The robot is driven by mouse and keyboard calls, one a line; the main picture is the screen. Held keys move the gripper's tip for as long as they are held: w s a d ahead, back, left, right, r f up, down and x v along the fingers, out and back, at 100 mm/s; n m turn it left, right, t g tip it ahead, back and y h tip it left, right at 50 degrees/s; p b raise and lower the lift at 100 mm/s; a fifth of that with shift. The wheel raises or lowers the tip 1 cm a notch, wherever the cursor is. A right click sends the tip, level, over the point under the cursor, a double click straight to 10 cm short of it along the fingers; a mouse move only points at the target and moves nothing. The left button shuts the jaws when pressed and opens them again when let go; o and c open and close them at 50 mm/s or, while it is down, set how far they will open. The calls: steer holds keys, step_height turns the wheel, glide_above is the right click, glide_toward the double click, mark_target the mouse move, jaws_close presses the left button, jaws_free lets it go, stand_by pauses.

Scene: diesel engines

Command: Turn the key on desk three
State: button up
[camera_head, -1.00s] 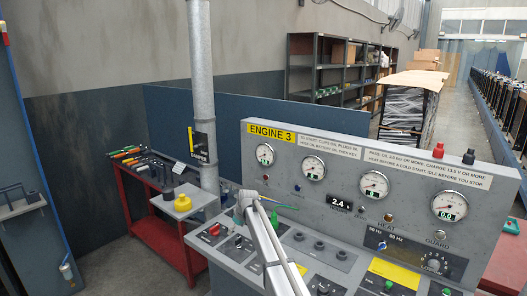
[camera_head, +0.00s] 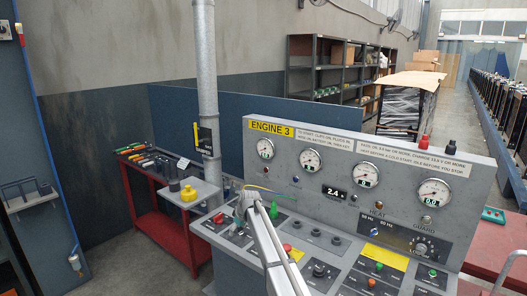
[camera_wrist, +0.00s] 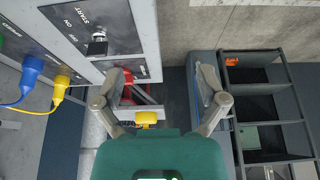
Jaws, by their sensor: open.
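Desk three is the grey console (camera_head: 378,152) labelled ENGINE 3 in the head view. In the wrist view, the key switch (camera_wrist: 97,43) sits at upper left on a grey panel marked OFF, ON and START. My gripper (camera_wrist: 158,88) is open and empty, with its two fingers spread wide. In that picture the key lies above and left of the left finger, apart from it and not between the fingers. In the head view my gripper (camera_head: 246,200) is small, over the left part of the console, and I cannot make out the key there.
Blue (camera_wrist: 30,68) and yellow (camera_wrist: 61,84) plugs with cables stick out near the key panel. A red trolley (camera_head: 158,230) with tools and a yellow-topped item (camera_head: 188,193) stands left of the console. A grey post (camera_head: 207,90) rises behind it.

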steer(key=s+d+f+m+g+h+b, duration=0.1)
steer(key=s+d+f+m+b, duration=0.2)
steer(key=s+d, duration=0.6)
steer(key=s+d+f+m+g+h+b, duration=0.1)
steer(key=s+d+f+m+b, duration=0.2)
steer(key=s+d, duration=0.6)
steer(key=s+d+f+m+h+b, duration=0.1)
steer(key=s+d+f+m+b, duration=0.2)
steer(key=s+d, duration=0.7)
steer(key=s+f+m, duration=0.1)
steer(key=s+f, duration=0.1)
steer(key=s, duration=1)
steer(key=shift+s+f+g+b, duration=0.25)
steer(key=shift+s+g+b, duration=0.1)
steer(key=shift+s+g, duration=0.05)
steer(key=shift+a, duration=0.15)
